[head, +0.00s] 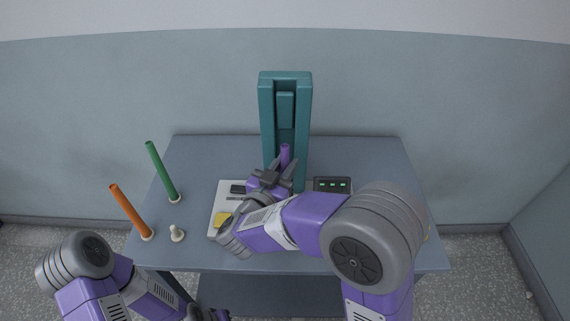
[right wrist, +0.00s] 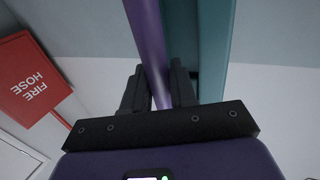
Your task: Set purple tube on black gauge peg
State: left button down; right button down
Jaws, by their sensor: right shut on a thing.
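The purple tube (head: 285,153) stands roughly upright in my right gripper (head: 279,174), close in front of the teal tower. In the right wrist view, the tube (right wrist: 147,40) passes between the two dark fingers (right wrist: 158,88), which are shut on it. The tube's lower end is hidden behind my gripper and arm. I cannot make out the black gauge peg; my right arm covers much of the middle of the table. My left gripper (head: 207,313) shows only partly at the bottom edge of the head view, low and away from the tube; its jaws cannot be made out.
A teal tower (head: 265,110) rises at the table's back. A white board (head: 214,228) with a yellow patch (head: 221,219) lies partly under my right arm. A dark box with green lights (head: 332,185) is right of the tower. Green (head: 160,170) and orange (head: 130,210) tubes stand left, near a pale peg (head: 177,234).

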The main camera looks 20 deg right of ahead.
jog(key=shift+f+b, duration=0.4)
jog(key=shift+f, duration=0.3)
jog(key=c, duration=0.8)
grip_release()
jog(key=p+v, duration=0.1)
jog(key=v, duration=0.6)
jog(key=shift+s+a+p, duration=0.2)
jog(key=shift+s+p, duration=0.05)
jog(key=shift+p, duration=0.1)
jog(key=shift+f, duration=0.1)
